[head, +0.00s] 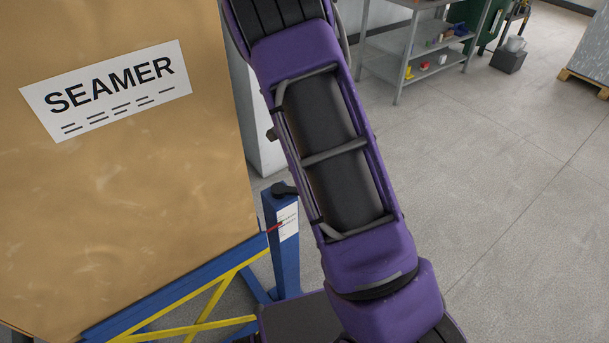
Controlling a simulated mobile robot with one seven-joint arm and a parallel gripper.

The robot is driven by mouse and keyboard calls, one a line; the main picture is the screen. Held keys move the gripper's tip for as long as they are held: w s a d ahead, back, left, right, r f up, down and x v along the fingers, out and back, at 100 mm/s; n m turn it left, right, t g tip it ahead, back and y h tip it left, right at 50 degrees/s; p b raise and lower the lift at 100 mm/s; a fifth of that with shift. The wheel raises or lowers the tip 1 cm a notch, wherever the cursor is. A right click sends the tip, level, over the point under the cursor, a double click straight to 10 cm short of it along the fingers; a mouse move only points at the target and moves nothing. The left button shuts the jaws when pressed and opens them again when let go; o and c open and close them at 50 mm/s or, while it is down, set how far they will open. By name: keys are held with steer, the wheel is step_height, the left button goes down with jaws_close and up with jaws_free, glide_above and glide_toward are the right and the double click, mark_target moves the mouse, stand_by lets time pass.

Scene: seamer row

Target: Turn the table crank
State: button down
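A lift table with a blue frame (196,287) and yellow crossed bars stands at the lower left and bears a large brown carton labelled SEAMER. A blue post (283,250) with a white label rises at the table's right end. A black part (284,189), possibly the crank or its grip, sits on top of the post. A thin red piece (273,227) shows beside the label. My purple arm crosses the middle of the head view, just right of the post. My gripper is outside the view, so its state is hidden.
The large SEAMER carton (120,190) fills the left side. A grey shelf unit (415,45) with small coloured items stands at the back, with a dark bin (508,57) beside it. A wooden pallet (585,82) is at the far right. The grey floor at right is clear.

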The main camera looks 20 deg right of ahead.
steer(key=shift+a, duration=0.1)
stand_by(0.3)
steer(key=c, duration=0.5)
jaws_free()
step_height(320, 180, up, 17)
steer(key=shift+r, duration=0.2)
